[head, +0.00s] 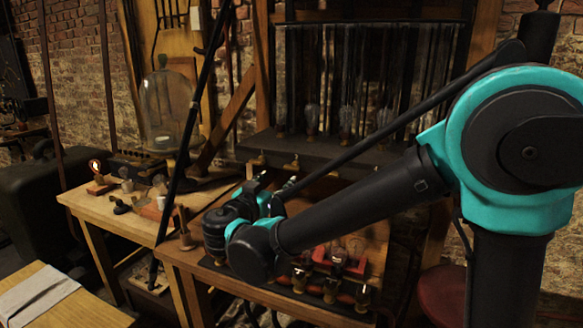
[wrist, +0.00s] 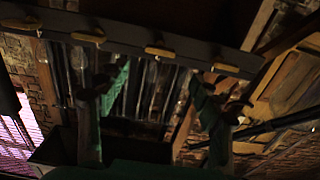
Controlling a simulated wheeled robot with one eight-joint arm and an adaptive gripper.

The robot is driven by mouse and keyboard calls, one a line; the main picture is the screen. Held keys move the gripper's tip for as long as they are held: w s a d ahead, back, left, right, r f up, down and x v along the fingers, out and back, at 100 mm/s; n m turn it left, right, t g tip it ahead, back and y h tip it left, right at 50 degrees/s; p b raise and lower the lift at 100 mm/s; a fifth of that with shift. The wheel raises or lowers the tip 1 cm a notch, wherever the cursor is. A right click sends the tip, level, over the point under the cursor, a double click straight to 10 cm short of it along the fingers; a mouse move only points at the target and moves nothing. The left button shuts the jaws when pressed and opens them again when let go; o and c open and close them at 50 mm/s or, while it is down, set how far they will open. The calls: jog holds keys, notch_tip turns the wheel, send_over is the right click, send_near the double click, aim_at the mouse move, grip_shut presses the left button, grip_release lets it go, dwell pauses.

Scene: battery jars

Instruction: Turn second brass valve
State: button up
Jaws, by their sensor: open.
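Several brass valves sit in a row along the front edge of a dark shelf. In the head view, one valve (head: 257,160) is at the left and another valve (head: 293,166) is to its right, just above my gripper. In the wrist view the row runs across the top: an end valve (wrist: 20,23), a valve (wrist: 88,38), another valve (wrist: 160,51) and an end valve (wrist: 225,68). My gripper (head: 277,184) is open and empty, below the shelf edge. Its two teal fingers (wrist: 160,92) stand wide apart in the wrist view, apart from the valves in the picture.
The dark shelf (head: 315,150) carries tall glass jars. Below my gripper a wooden bench (head: 182,258) holds bulbs and brass fittings. A dark diagonal rod (head: 182,140) crosses in front.

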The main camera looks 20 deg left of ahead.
aim_at(290, 168)
jog(key=w, duration=0.7)
jog(key=w+d, duration=0.1)
jog(key=w, duration=0.3)
jog(key=shift+s, duration=0.1)
jog(key=c, duration=1.2)
